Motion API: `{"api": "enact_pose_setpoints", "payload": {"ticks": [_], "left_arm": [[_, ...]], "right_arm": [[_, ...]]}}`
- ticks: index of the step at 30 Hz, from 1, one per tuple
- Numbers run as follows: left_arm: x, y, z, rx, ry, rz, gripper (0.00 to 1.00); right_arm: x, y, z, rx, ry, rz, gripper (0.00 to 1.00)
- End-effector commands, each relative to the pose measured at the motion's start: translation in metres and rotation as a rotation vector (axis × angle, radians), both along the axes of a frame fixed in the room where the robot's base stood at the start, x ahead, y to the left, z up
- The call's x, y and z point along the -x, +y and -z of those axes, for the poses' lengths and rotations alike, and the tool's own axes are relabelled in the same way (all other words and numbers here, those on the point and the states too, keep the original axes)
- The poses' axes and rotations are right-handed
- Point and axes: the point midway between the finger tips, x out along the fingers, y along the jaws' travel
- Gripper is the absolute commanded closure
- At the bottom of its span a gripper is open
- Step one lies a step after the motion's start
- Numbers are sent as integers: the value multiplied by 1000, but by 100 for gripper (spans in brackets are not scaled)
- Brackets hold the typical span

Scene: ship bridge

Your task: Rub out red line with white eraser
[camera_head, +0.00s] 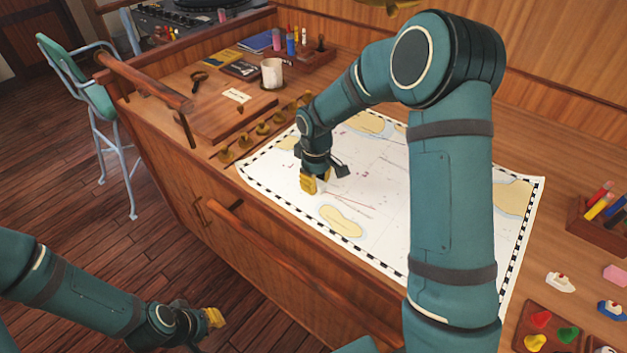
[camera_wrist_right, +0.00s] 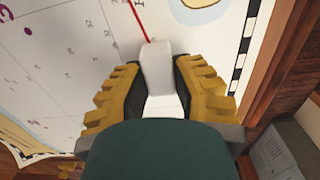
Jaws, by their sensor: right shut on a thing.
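My right gripper (camera_head: 309,184) is over the left part of the nautical chart (camera_head: 385,210). In the right wrist view my right gripper (camera_wrist_right: 158,85) is shut on the white eraser (camera_wrist_right: 156,68), with yellow fingers on both sides. A red line (camera_wrist_right: 137,20) on the chart runs up to the eraser's far end in that view. In the head view the red line (camera_head: 345,208) shows faintly to the right of the gripper. I cannot tell whether the eraser touches the paper. My left gripper (camera_head: 214,317) hangs low at the left, over the floor; its jaw opening is unclear.
A mug (camera_head: 272,72), magnifying glass (camera_head: 198,80) and books stand at the desk's back left.

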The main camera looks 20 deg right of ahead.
Motion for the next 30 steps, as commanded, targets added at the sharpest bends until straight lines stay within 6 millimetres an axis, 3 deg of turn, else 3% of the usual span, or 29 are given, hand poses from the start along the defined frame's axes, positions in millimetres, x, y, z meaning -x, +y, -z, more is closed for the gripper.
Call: {"api": "enact_pose_setpoints", "payload": {"ticks": [6,17,30], "left_arm": [[0,0,1,0,0,0,79],[0,0,1,0,0,0,79],[0,0,2,0,0,0,79]], "right_arm": [[13,-11,1,1,3,3,100],[15,-13,1,1,2,2,100],[32,-27,0,1,2,2,100]]}}
